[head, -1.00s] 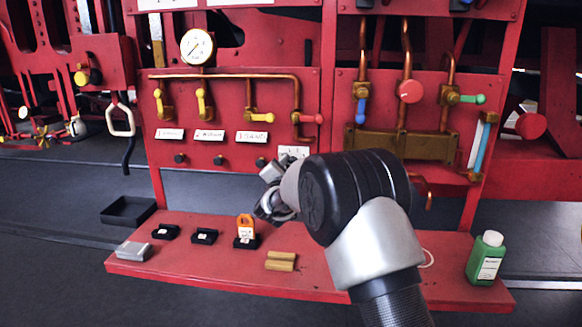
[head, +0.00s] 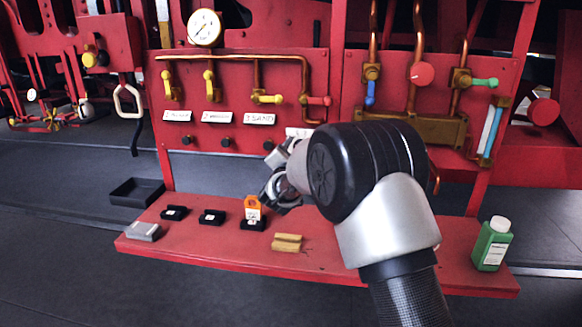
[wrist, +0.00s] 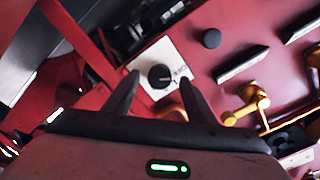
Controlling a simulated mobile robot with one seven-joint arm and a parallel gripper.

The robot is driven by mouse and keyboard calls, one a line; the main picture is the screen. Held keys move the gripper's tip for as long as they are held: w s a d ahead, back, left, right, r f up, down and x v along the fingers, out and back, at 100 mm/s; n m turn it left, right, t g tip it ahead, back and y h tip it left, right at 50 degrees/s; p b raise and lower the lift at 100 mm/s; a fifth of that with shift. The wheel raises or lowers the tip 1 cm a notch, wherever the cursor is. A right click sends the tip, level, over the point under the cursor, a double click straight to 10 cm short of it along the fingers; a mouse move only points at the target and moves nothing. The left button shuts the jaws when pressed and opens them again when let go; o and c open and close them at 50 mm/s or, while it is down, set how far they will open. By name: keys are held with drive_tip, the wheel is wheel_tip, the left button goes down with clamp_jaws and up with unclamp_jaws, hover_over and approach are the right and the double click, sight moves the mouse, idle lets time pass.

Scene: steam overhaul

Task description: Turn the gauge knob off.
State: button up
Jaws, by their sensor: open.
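The gauge knob (wrist: 160,76) is a small round black knob on a white plate (wrist: 176,56) in the wrist view. A pale pointer mark on it faces right, towards small lettering that I cannot read for sure. My gripper (wrist: 160,79) is open, with one dark finger on each side of the knob in the picture. I cannot tell whether the fingers touch it. In the head view, the white plate (head: 298,132) shows only its top edge, and my arm hides the knob. My gripper (head: 276,188) is partly hidden there too. The round gauge (head: 204,28) is at upper left.
Yellow-handled valves (head: 210,86) and a red-handled valve (head: 318,101) stand above the plate. Several black knobs (head: 226,144) line the panel.

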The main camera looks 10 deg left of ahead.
drive_tip(key=s, duration=1.5)
drive_tip(key=shift+a+r, duration=0.2)
drive_tip(key=shift+a, duration=0.2)
drive_tip(key=s+d+r+n+g+y, duration=0.4)
drive_tip(key=s+d+r+n+g, duration=0.15)
drive_tip(key=s+d+r, duration=0.2)
drive_tip(key=s+d+f+n+g+h, duration=0.1)
drive_tip(key=s+d+f+g, duration=0.1)
drive_tip(key=s+d, duration=0.55)
drive_tip(key=s+d+f+n+g+h, duration=0.1)
drive_tip(key=s+d+f+n+g, duration=0.2)
drive_tip(key=s, duration=0.8)
drive_tip(key=s+d+f+g+h, duration=0.1)
drive_tip(key=s+d+f, duration=0.1)
drive_tip(key=s+d, duration=0.55)
wheel_tip(320, 180, up, 17)
drive_tip(key=s+a+p, duration=0.1)
drive_tip(key=p, duration=1.6)
drive_tip(key=shift+s+a+r+p, duration=0.15)
drive_tip(key=shift+s+a+p, duration=0.1)
drive_tip(key=shift+p, duration=0.1)
drive_tip(key=shift+g, duration=0.25)
